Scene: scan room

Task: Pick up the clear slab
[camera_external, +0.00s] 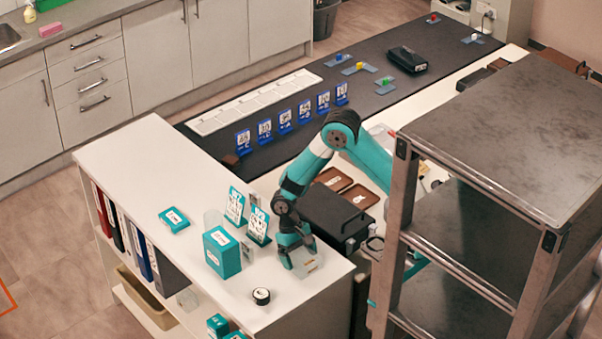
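A pale, see-through flat piece (307,264), which looks like the clear slab, is at the right part of the white shelf top. My gripper (298,254) is down at it from above, at its back left edge. The teal fingers overlap the slab in this view. The slab is small here and partly hidden by the gripper. I cannot tell whether the fingers are closed on it or only beside it, nor whether it rests on the white top.
A flat teal case (174,219) lies further left. A metal rack (500,140) stands close on the right.

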